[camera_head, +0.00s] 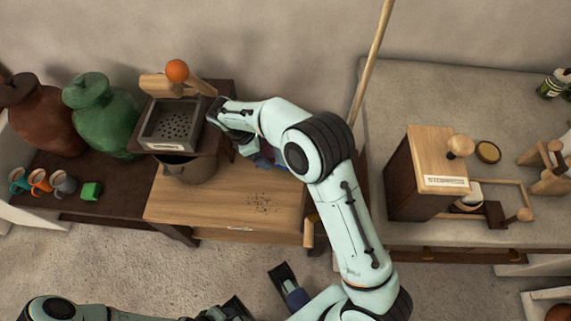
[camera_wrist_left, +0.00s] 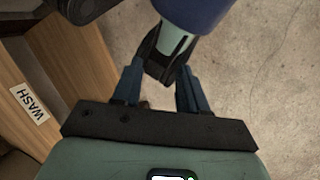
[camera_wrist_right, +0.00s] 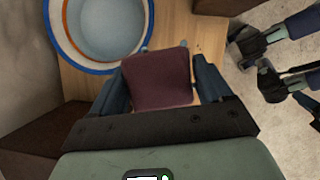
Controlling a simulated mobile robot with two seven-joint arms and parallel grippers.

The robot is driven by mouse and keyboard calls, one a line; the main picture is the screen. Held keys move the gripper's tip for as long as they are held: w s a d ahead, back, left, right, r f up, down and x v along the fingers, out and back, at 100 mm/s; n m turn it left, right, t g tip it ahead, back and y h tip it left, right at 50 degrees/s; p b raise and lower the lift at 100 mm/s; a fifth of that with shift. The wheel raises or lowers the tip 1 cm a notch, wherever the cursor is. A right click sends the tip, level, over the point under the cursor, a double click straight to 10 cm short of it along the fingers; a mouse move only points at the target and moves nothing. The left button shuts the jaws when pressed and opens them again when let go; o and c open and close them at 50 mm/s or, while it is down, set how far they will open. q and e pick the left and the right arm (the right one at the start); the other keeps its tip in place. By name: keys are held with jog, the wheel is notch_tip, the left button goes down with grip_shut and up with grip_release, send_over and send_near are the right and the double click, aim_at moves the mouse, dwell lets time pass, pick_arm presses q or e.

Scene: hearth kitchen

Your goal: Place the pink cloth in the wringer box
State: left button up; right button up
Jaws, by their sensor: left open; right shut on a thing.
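The wringer box (camera_head: 172,124) stands on the wooden counter in the head view. It is open on top, with a perforated metal floor, and looks empty. My right gripper (camera_head: 238,133) is just to the right of it. I cannot make out the cloth in the head view, where my arm covers that spot. My left gripper (camera_wrist_left: 160,72) is open and empty, low in front of the counter.
A blue-rimmed basin (camera_wrist_right: 110,28) sits beside the cloth in the right wrist view. A lever with an orange knob (camera_head: 176,70) rises behind the box. Green (camera_head: 105,118) and brown jars (camera_head: 42,115) stand left.

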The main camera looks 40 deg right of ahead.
jog(key=shift+w+d+f+n+t+b, duration=0.15)
jog(key=shift+f+n+b, duration=0.15)
jog(key=shift+n, duration=0.1)
jog(key=shift+w+d+f+n+t+b, duration=0.1)
jog(key=shift+f+n+t+b, duration=0.05)
jog(key=shift+f+n, duration=0.2)
jog(key=b, duration=0.3)
send_over(272, 184)
jog(key=a, duration=0.1)
jog(key=f, duration=1.4)
jog(key=shift+w+a+f, duration=0.15)
jog(key=shift+a+f, duration=0.05)
jog(key=shift+f, duration=0.1)
pick_arm(q)
jog(key=w+a+f+t+y, duration=0.1)
jog(key=w+a+f+t, duration=0.1)
jog(key=w+f, duration=0.4)
jog(key=shift+a+f+b, duration=0.2)
jog(key=shift+a+b, duration=0.15)
jog(key=shift+b, duration=0.1)
pick_arm(e)
jog(key=shift+f, duration=2.45)
pick_arm(q)
jog(key=shift+w+f, duration=0.1)
jog(key=shift+w, duration=0.1)
pick_arm(e)
jog(key=shift+f, duration=0.15)
jog(key=o, duration=1)
jog(key=shift+c, duration=0.2)
